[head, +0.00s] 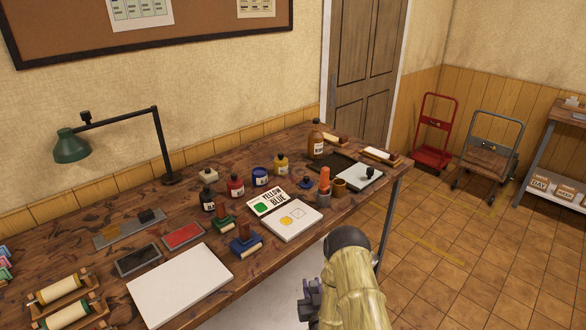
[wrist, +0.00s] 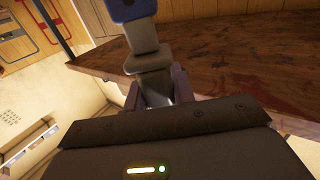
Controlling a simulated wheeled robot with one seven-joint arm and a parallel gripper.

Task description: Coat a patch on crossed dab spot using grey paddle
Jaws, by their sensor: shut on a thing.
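My gripper (wrist: 157,98) is shut on a grey-brown stem with a dark blue upper end, which I take to be the grey paddle (wrist: 145,42). In the head view my gripper (head: 311,296) is low in the picture, off the table's front edge and partly hidden by my arm. The paddle is hard to make out there. A white card (head: 292,232) lies on the table with a yellow patch (head: 287,222) and a faint outlined spot (head: 300,213) to its right. I cannot make out a cross on either.
Ink bottles (head: 235,187), a blue-based stamp (head: 245,243), an orange-topped tool (head: 324,182) and a white board (head: 182,285) crowd around.

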